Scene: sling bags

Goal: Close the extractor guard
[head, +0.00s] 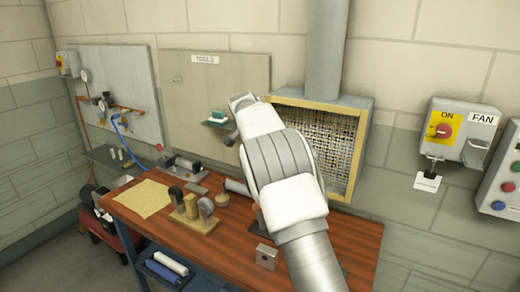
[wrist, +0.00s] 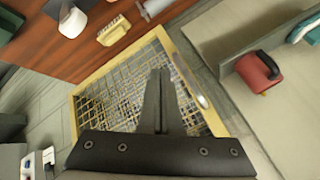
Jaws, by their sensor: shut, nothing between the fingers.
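The extractor guard (head: 348,147) is a yellow-framed wire mesh panel at the front of the grey extractor box on the wall, right of centre in the head view. My arm hides its left part there. In the wrist view the guard's yellow frame (wrist: 91,84) and mesh fill the middle, with a pale handle (wrist: 203,102) on its right side. I cannot tell how far the guard stands from the box. My gripper (wrist: 160,72) is shut and empty, and its fingers overlap the mesh in the wrist view. Contact with the guard cannot be told.
A brown workbench (head: 225,245) with several tools and a yellow cloth (head: 144,198) lies below. A tools board (head: 185,75) is behind my gripper, with a teal item (head: 216,115) on a small shelf. A fan switch box (head: 458,130) hangs at right. A duct (head: 325,50) rises above the extractor.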

